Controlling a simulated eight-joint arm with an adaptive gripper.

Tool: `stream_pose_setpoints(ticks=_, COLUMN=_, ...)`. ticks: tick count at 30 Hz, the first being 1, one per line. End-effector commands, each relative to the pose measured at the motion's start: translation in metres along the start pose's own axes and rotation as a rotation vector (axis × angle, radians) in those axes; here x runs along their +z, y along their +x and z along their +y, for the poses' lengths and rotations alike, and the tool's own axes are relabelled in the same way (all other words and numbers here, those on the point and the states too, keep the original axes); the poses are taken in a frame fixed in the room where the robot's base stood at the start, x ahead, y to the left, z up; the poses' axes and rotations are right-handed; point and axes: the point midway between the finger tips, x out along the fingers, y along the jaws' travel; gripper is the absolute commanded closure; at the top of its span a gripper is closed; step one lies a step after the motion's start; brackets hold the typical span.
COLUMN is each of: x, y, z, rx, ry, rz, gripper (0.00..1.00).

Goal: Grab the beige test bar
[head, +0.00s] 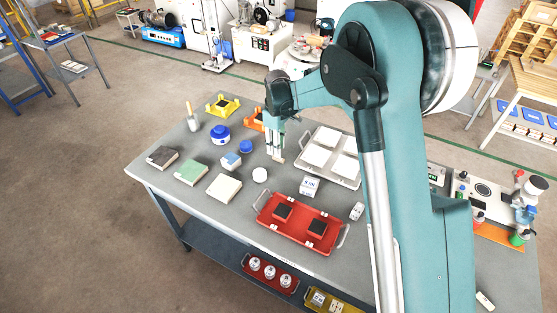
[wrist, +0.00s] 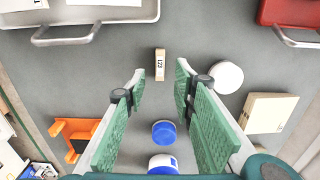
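The beige test bar (wrist: 160,64) is a small narrow block with a dark printed label, lying on the grey table. In the wrist view it is just beyond the fingertips, roughly centred between them. My gripper (wrist: 160,83) has two green-padded fingers spread wide apart, with nothing between the tips. In the head view my gripper (head: 275,140) points down at the table, and the bar (head: 278,158) shows as a small beige piece by the fingertips. Whether the fingers touch it cannot be told.
A white tray with pale tiles (head: 307,138) is right of the gripper, and a red tray (head: 277,239) is nearer the front. A white round lid (wrist: 227,77), a cream block (wrist: 270,113), a blue-capped container (wrist: 164,132) and an orange holder (wrist: 75,140) surround the fingers.

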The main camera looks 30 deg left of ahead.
Motion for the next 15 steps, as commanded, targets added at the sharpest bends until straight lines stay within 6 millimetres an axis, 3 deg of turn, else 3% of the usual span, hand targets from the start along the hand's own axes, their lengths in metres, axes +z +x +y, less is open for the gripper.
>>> stream_pose_setpoints(ticks=5, x=0.001, y=0.009, z=0.000, rx=0.000, ry=0.000, rz=0.000, gripper=0.73)
stream_pose_setpoints(ticks=15, x=0.004, y=0.045, z=0.000, rx=0.000, ry=0.000, rz=0.000, gripper=0.73)
